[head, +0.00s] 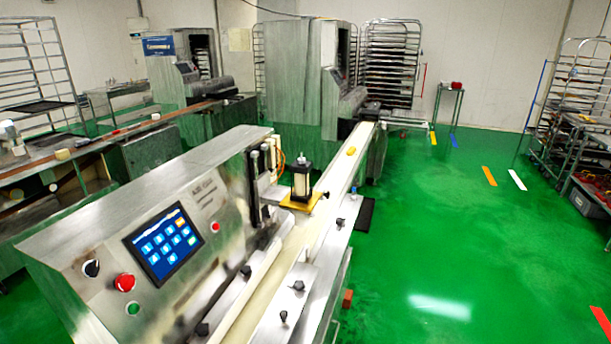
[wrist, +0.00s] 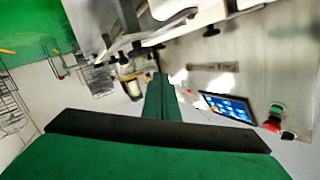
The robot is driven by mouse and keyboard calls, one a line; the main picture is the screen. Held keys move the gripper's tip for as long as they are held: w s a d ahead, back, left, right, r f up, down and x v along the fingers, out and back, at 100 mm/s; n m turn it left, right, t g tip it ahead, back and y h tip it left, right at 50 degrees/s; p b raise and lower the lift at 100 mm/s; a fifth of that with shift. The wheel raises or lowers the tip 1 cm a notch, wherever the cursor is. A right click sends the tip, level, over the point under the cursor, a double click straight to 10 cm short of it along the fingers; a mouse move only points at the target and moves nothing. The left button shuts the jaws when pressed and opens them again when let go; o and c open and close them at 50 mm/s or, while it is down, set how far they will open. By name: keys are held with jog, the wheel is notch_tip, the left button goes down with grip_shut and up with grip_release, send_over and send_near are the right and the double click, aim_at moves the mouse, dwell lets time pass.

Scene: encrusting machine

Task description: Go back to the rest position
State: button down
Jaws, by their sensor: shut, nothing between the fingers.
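My gripper (wrist: 159,88) shows in the wrist view as green fingers together, with a dark bar across their base. It is shut with nothing held. The head view does not show it. The wrist picture is upside down and shows the encrusting machine beyond the fingers. Its blue touchscreen (head: 163,243) is lit and also shows in the wrist view (wrist: 228,106), right of the fingers. A red button (head: 125,282) sits below the screen in the head view; it also shows at the right of the wrist view (wrist: 272,124). The fingers appear apart from the panel.
A conveyor (head: 337,180) runs back from the machine, with a yellow item (head: 351,151) on it. More machines (head: 300,75) and racks (head: 390,55) stand behind. A wheeled rack (head: 575,115) stands at the right. The green floor (head: 450,235) right of the conveyor is largely clear.

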jog(key=shift+h, duration=0.7)
jog(key=s+d+f, duration=0.1)
jog(key=s, duration=0.1)
jog(key=s+d+f, duration=0.1)
jog(key=s+f, duration=0.1)
jog(key=s+d+f, duration=0.1)
jog(key=s+f, duration=0.1)
jog(key=s, duration=0.1)
jog(key=s+d+f+n+h, duration=0.1)
jog(key=s+d, duration=0.3)
jog(key=s, duration=0.8)
jog(key=s+d+n+h, duration=0.1)
jog(key=s+d, duration=0.3)
jog(key=s, duration=0.8)
jog(key=shift+s+d+f, duration=0.15)
jog(key=shift+f, duration=0.25)
